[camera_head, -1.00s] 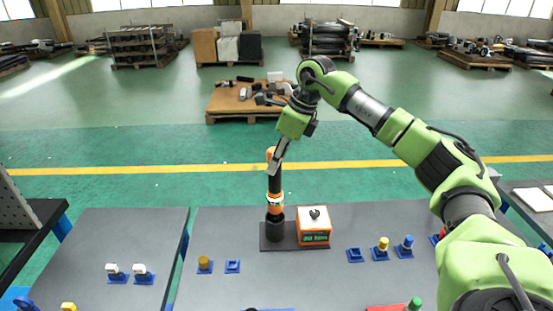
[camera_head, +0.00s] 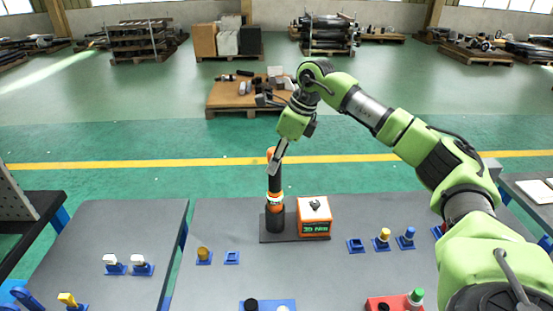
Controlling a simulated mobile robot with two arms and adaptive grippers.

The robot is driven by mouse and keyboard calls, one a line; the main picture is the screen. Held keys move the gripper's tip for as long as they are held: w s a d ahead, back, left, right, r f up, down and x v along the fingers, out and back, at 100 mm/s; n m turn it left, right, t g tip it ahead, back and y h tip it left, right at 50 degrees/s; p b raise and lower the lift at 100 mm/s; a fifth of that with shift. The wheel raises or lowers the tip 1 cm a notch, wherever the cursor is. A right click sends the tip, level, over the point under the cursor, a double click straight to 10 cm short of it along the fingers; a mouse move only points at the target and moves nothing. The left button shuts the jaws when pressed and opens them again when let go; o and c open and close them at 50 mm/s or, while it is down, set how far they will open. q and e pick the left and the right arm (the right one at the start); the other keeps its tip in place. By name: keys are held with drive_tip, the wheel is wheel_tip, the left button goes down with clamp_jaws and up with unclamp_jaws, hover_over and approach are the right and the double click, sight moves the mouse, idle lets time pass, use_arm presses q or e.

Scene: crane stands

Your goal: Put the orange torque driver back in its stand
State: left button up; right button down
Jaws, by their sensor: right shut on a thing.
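The orange and black torque driver (camera_head: 274,188) stands upright at the table's far middle. Its lower end is at the black round cup of its stand (camera_head: 275,222); an orange band shows just above the cup, and the cup hides what is below. The stand's dark base plate also carries an orange box with a green display (camera_head: 314,218). My right gripper (camera_head: 274,166) reaches down from above and is shut on the driver's upper part, below its orange top. My left gripper is not in view.
The grey table (camera_head: 310,265) holds small blue holders with coloured knobs at right (camera_head: 382,240) and a yellow knob (camera_head: 203,254) at left. A red block with a green-capped item (camera_head: 416,297) is near the front. A second table (camera_head: 120,225) stands left, across a gap.

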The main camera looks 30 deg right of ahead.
drive_tip(key=shift+f+b, duration=0.65)
drive_tip(key=shift+f, duration=0.45)
drive_tip(key=c, duration=1.5)
unclamp_jaws()
drive_tip(key=shift+f, duration=0.1)
drive_tip(key=shift+s+f, duration=0.1)
drive_tip(key=shift+f, duration=0.05)
drive_tip(key=p+v, duration=0.3)
drive_tip(key=v, duration=0.2)
